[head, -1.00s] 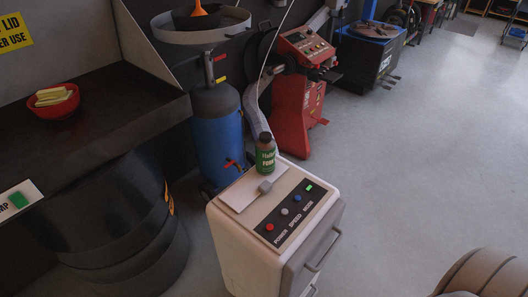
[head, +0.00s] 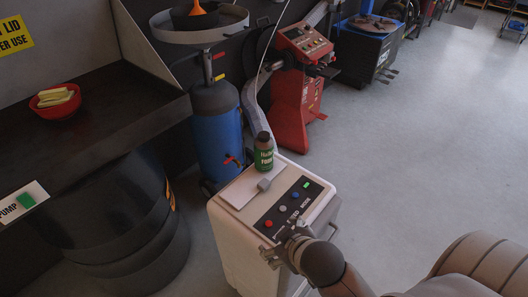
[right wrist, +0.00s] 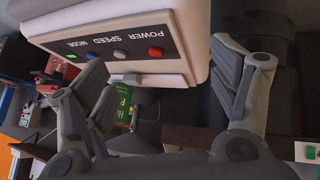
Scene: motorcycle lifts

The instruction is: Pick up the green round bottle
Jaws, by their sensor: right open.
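The green round bottle (head: 263,156) has a dark cap and stands upright on the back part of the white machine's top (head: 238,187). It also shows upside down in the right wrist view (right wrist: 123,104), partly hidden by a finger. My right gripper (head: 272,254) is at the front of the machine, near its control panel, apart from the bottle. Its fingers are spread wide with nothing between them in the right wrist view (right wrist: 165,85). My left gripper is out of view.
A small grey block (head: 264,184) lies on the machine top in front of the bottle. A blue tank (head: 215,135) and a red machine (head: 295,100) stand behind. A dark bench with a red bowl (head: 58,106) is at left. Open floor (head: 420,150) lies to the right.

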